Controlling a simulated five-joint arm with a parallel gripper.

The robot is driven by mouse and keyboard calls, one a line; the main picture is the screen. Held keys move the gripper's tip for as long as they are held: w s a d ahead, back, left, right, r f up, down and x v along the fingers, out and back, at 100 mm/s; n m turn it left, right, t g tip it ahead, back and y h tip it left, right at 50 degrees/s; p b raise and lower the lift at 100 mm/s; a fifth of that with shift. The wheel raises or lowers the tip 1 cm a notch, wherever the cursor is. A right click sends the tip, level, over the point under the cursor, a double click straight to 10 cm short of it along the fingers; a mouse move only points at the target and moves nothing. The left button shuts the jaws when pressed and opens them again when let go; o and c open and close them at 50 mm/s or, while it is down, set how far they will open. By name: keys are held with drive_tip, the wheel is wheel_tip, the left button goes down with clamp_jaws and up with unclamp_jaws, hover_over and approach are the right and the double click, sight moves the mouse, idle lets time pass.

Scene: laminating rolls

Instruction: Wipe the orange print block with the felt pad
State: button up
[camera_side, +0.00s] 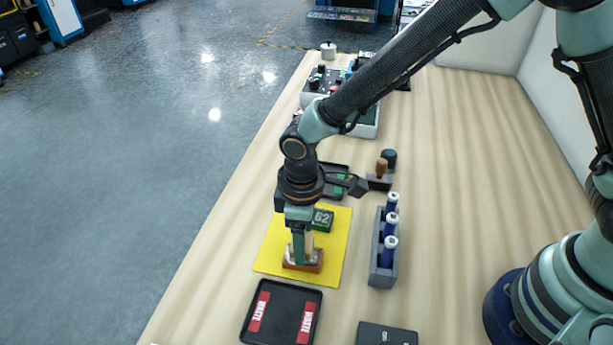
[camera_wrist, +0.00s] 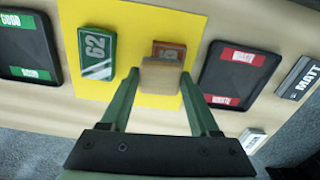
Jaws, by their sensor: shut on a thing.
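My gripper (camera_side: 301,258) points down over the yellow sheet and is shut on the beige felt pad (camera_wrist: 160,76). In the wrist view the pad sits between the two green fingertips (camera_wrist: 158,82). The orange print block (camera_wrist: 170,50) lies on the sheet just beyond the pad, which partly hides it. In the side view the orange block (camera_side: 303,267) is right under the fingers. The pad appears to be on or just above the block; I cannot tell if they touch. A green block marked 62 (camera_side: 322,220) lies on the same sheet, also seen in the wrist view (camera_wrist: 97,54).
The yellow sheet (camera_side: 335,258) lies on a wooden bench. A black tray with red waste labels (camera_side: 281,312) is in front of it. A black tray with green labels (camera_wrist: 27,48) is behind. A rack of blue bottles (camera_side: 383,275) and a wooden-handled tool (camera_side: 380,177) stand right.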

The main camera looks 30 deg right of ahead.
drive_tip(key=shift+w+d, duration=0.35)
drive_tip(key=shift+w, duration=0.05)
drive_tip(key=shift+s+d, duration=0.1)
drive_tip(key=shift+d, duration=0.15)
drive_tip(key=shift+s+a, duration=1.35)
drive_tip(key=shift+s, duration=0.1)
drive_tip(key=shift+w+d, duration=1.25)
drive_tip(key=shift+w, duration=0.1)
drive_tip(key=shift+w+d+r, duration=0.1)
drive_tip(key=shift+w+r, duration=0.05)
drive_tip(key=shift+r, duration=3.95)
